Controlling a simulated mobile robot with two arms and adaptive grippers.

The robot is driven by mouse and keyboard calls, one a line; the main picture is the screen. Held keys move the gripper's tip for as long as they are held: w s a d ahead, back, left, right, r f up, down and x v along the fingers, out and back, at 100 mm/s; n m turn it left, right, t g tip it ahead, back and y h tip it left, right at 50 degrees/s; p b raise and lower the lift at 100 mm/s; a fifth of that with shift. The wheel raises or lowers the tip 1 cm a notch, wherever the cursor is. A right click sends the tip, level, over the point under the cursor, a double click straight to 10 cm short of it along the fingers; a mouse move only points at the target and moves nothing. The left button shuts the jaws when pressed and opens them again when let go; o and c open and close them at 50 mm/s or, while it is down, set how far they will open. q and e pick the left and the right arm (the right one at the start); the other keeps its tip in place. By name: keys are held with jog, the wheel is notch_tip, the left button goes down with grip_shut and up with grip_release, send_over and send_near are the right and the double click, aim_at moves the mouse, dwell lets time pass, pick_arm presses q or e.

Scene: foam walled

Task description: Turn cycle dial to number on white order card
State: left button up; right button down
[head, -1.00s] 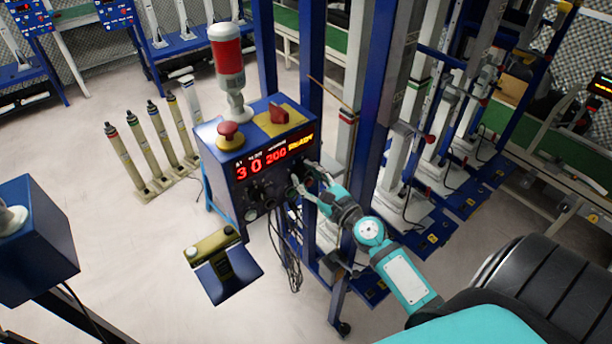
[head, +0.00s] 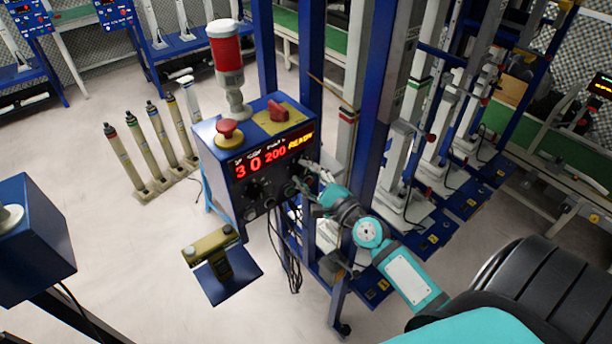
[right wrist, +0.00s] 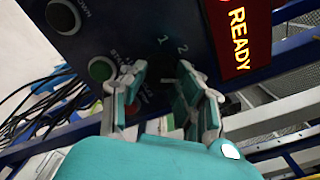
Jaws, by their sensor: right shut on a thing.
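The blue control box (head: 240,190) shows red digits 30 and 200 and a yellow READY on its display (head: 275,155). Dark knobs and buttons sit below the display. My right gripper (head: 306,178) is at the box's lower right front. In the right wrist view, the gripper (right wrist: 163,80) has its two fingers against the panel (right wrist: 135,25), beside the printed marks 1 and 2. It is shut on the cycle dial, which the fingers mostly hide, so its setting cannot be read. No white order card can be made out. My left gripper is not in view.
A green button (right wrist: 101,69) is left of my fingers. Black cables (head: 290,250) hang below the box.

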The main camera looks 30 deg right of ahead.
jog(key=n, duration=0.4)
jog(key=shift+n, duration=0.3)
jog(key=n, duration=0.3)
jog(key=shift+n, duration=0.3)
jog(key=n+p, duration=0.1)
jog(key=n, duration=0.3)
jog(key=shift+r+n+p, duration=0.1)
jog(key=shift+n+p, duration=0.9)
jog(key=shift+n, duration=1.5)
jog(key=c, duration=1)
grip_release()
